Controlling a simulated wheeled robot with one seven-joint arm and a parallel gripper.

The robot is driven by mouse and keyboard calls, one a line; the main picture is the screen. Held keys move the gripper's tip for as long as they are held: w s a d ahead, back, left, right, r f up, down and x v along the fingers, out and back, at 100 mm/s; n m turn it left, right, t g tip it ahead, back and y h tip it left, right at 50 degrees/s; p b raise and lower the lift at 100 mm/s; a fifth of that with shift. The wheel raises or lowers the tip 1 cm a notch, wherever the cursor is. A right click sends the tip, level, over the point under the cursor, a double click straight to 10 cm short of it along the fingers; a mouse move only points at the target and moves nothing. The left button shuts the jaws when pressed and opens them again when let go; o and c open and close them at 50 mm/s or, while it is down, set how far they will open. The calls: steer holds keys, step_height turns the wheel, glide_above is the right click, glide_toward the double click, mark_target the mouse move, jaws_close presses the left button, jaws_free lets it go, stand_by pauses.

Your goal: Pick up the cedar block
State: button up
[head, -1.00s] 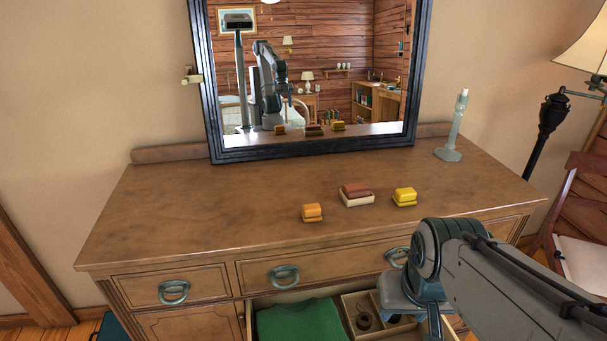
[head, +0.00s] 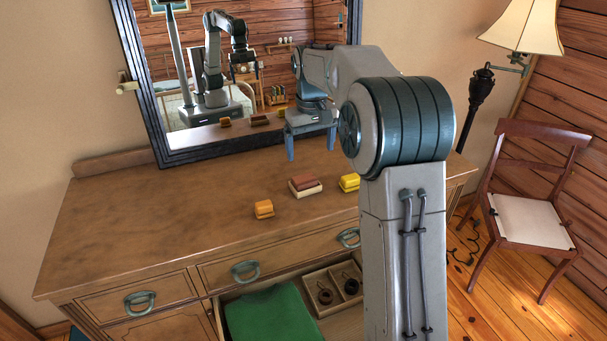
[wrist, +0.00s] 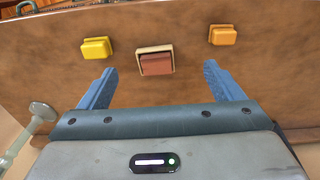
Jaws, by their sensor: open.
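The cedar block looks to be the reddish-brown block (head: 302,181), which sits in a shallow cream tray (head: 308,191) on the dresser top. It also shows in the wrist view (wrist: 156,65), in the middle beyond my fingertips. An orange block (head: 264,208) lies to its left and a yellow block (head: 349,182) to its right in the head view, the yellow one partly behind my arm. My gripper (head: 311,146) is open and empty, fingers pointing down, above the dresser behind the blocks. In the wrist view, its fingers stand apart, with the reddish-brown block between and beyond their tips.
A black-framed mirror (head: 150,92) stands at the back of the dresser (head: 130,222). An open drawer below holds a green cloth (head: 272,316) and a divided wooden tray. A pale candlestick-like object (wrist: 38,118) shows in the wrist view. The dresser's left part is clear.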

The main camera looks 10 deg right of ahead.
steer(key=w+f+p, duration=0.1)
steer(key=w, duration=0.5)
steer(key=p, duration=0.2)
glide_above(307, 181)
steer(key=shift+n+g, duration=0.3)
step_height(307, 181, down, 10)
steer(key=shift+r, duration=0.25)
steer(key=shift+a+f+p, duration=0.1)
steer(key=shift+f+p, duration=0.7)
steer(key=shift+f, duration=1.8)
steer(key=c, duration=1.1)
